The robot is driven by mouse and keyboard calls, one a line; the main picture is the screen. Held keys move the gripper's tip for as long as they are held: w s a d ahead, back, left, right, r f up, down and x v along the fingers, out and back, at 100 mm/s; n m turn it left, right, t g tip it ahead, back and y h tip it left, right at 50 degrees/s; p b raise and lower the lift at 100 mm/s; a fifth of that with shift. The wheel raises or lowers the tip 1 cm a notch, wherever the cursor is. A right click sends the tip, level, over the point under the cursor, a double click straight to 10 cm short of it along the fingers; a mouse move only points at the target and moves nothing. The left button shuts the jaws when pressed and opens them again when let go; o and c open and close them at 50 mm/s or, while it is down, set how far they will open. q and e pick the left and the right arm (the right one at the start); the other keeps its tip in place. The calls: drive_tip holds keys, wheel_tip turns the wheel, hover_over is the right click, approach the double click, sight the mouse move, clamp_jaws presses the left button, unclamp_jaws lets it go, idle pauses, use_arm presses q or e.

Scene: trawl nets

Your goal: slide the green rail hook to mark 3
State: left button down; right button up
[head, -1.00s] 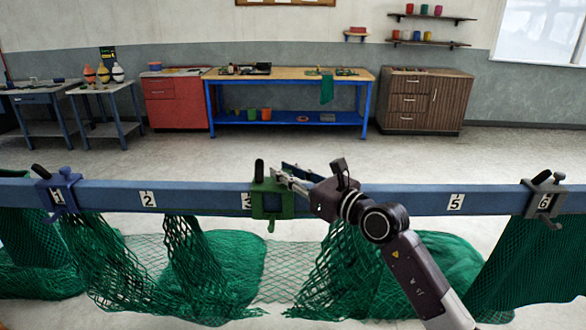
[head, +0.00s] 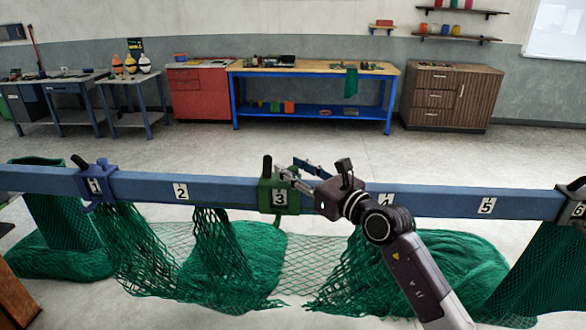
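The green rail hook (head: 265,197) hangs on the blue rail (head: 350,194), its black knob upright on top. The mark 3 plate (head: 280,198) shows inside the hook's frame, right of the frame's middle. My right gripper (head: 289,167) comes in from the right above the rail. Its two fingers look spread apart, with the tips at the hook's upper right side; whether they touch it is hard to tell. My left gripper is not in view.
A purple-blue hook (head: 97,186) sits at mark 1 and a grey hook (head: 575,206) at mark 6. Marks 2, 4 and 5 show on the rail; my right wrist partly covers 4. Green netting (head: 225,250) hangs below. Workbenches stand along the far wall.

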drive_tip(key=shift+d, duration=0.2)
drive_tip(key=v, duration=1.1)
drive_tip(key=shift+s+d, duration=0.2)
drive_tip(key=shift+s, duration=0.15)
drive_tip(key=shift+r, duration=0.1)
